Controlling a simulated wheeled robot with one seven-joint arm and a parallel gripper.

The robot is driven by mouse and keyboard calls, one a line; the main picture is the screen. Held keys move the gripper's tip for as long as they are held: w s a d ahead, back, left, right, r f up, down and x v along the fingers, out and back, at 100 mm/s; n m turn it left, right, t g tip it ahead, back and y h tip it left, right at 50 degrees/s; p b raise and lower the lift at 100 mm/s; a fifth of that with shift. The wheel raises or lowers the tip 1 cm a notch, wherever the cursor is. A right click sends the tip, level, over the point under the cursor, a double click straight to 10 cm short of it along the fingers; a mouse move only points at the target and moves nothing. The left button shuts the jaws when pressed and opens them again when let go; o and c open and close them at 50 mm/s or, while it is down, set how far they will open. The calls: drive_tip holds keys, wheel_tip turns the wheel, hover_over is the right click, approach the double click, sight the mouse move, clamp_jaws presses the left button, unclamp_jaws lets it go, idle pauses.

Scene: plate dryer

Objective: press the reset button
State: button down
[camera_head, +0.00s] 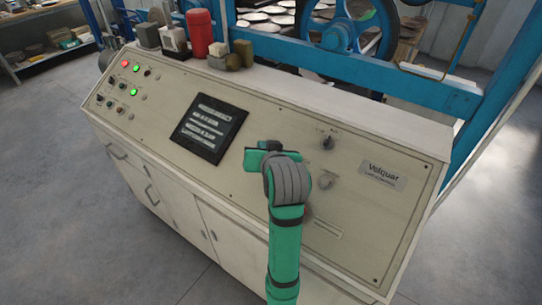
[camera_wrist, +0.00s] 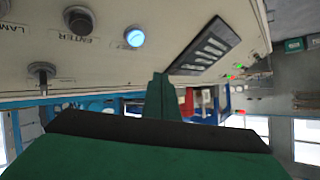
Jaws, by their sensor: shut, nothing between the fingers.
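The control panel (camera_head: 225,165) slopes across the top of a pale cabinet. My green gripper (camera_head: 262,148) is just in front of the panel, right of the dark screen (camera_head: 208,129). In the wrist view, its shut fingers (camera_wrist: 161,85) hold nothing and point toward the panel. A round button (camera_wrist: 135,37) glows blue-white beside the screen, above and left of the fingertips in that view. I cannot read a reset label on it. In the head view my arm and gripper hide that part of the panel. I see no contact with the button.
A black knob (camera_head: 327,142) and a pale knob (camera_head: 325,181) sit right of my gripper. Red and green lights (camera_head: 130,67) are at the panel's far left. A red canister (camera_head: 200,33) and small boxes stand on the cabinet's back ledge, before a blue machine frame (camera_head: 300,53).

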drive_tip(key=shift+w+d+f, duration=0.3)
drive_tip(key=shift+w+f, duration=0.15)
drive_tip(key=shift+f, duration=0.4)
drive_tip(key=shift+w+d+f, duration=0.35)
drive_tip(key=shift+w+f, duration=0.05)
drive_tip(key=shift+f, duration=0.5)
drive_tip(key=shift+w+d+f, duration=0.3)
drive_tip(key=shift+w+f, duration=0.15)
drive_tip(key=shift+f, duration=0.4)
drive_tip(key=shift+f, duration=0.1)
drive_tip(key=shift+w+d+f, duration=0.15)
drive_tip(key=shift+f, duration=0.1)
drive_tip(key=shift+w+d+f, duration=0.1)
drive_tip(key=shift+w+f, duration=0.1)
drive_tip(key=shift+f, duration=0.2)
idle(0.9)
drive_tip(key=shift+r, duration=0.1)
drive_tip(key=shift+s+a+r, duration=0.25)
drive_tip(key=shift+s+r, duration=0.1)
drive_tip(key=shift+r, duration=0.35)
drive_tip(key=r, duration=0.1)
drive_tip(key=s+a+r, duration=0.1)
drive_tip(key=r, duration=0.1)
drive_tip(key=s+r, duration=0.1)
drive_tip(key=shift+a+r, duration=0.15)
drive_tip(key=shift+a, duration=0.1)
idle(0.4)
